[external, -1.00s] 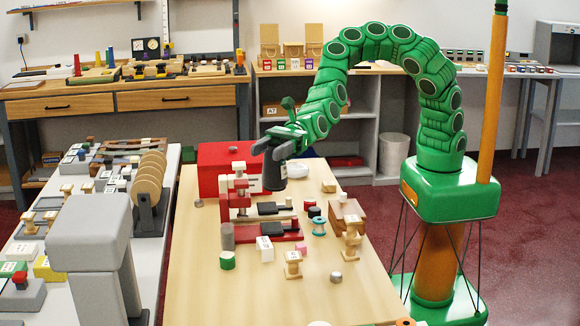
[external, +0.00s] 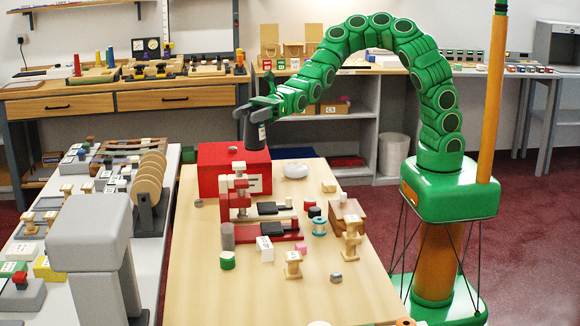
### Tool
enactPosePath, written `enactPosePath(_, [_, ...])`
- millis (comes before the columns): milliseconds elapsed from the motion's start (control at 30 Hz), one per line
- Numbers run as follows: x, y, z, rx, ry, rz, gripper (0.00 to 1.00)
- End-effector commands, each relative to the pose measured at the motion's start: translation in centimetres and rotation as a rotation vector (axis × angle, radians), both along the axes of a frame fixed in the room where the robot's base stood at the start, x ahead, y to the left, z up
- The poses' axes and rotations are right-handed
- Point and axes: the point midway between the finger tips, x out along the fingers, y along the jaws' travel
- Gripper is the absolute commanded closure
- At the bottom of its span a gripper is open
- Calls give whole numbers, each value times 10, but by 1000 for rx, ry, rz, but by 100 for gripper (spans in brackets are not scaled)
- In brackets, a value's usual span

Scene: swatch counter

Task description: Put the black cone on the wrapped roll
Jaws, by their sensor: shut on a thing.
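My gripper (external: 257,107) is shut on the black cone (external: 253,133). It holds the cone roughly upright, and it appears above the back end of the red box (external: 225,168) in the picture. A pale label shows on the cone's side. A white rounded thing (external: 297,169) lies on the wooden counter to the right of the red box, below and to the right of the cone in the picture. I cannot tell for sure whether it is the wrapped roll.
A grey table with samples stands at left.

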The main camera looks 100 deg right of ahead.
Motion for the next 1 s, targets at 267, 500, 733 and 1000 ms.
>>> enactPosePath(267, [-7, -55, 1, 2, -1, -14, 99])
enactPosePath(500, [-19, -99, -1, 1, 1, -22, 99])
enactPosePath(733, [-34, -140, -4, 2, -1, -26, 99])
enactPosePath(1000, [-56, -187, -10, 1, 1, -35, 99])
